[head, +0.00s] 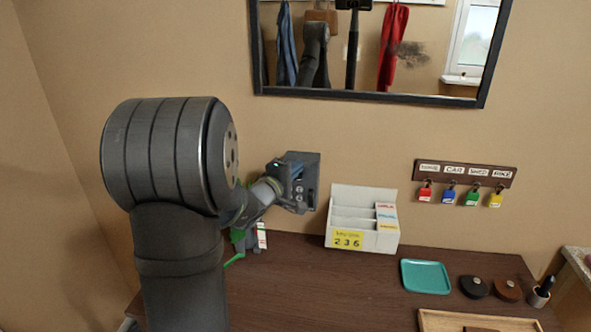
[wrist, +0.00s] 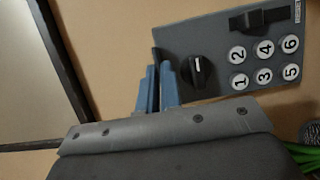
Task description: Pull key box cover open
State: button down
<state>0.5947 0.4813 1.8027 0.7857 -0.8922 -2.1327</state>
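The grey key box (head: 309,187) is mounted on the wall left of the sorter and is partly hidden by my gripper. In the wrist view its face (wrist: 210,47) shows a dark knob, several round white number buttons and a black slotted piece. A thin dark edge (wrist: 156,56) stands at the left side of this face. My gripper (wrist: 159,68) has two blue fingers close together with a narrow gap, at that edge. I cannot tell whether they touch or clasp it. In the head view my gripper (head: 290,168) is at the box's left side.
A white sorter (head: 345,241) labelled 2 3 6 stands on the brown table (head: 300,290). A teal tray (head: 425,276) lies to its right. Above are a black-framed mirror (head: 375,97) and a key rack (head: 465,175) with coloured padlocks. The table's front middle is clear.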

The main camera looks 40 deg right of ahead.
jog(key=shift+s+a+f, duration=0.1)
jog(key=s+a+f+m+h, duration=0.1)
jog(key=s+a+f+h, duration=0.1)
jog(key=f, duration=0.7)
jog(key=s+a+f+m+t+h, duration=0.1)
jog(key=s+a+f, duration=0.4)
jog(key=f, duration=0.5)
jog(key=shift+s+a+h, duration=0.2)
jog(key=shift+s+h, duration=0.05)
jog(key=shift+h, duration=0.35)
jog(key=shift+f, duration=0.1)
jog(key=c, duration=1.1)
grip_release()
jog(key=shift+w+d+f, duration=0.1)
jog(key=shift+w+d, duration=0.05)
jog(key=shift+c, duration=0.2)
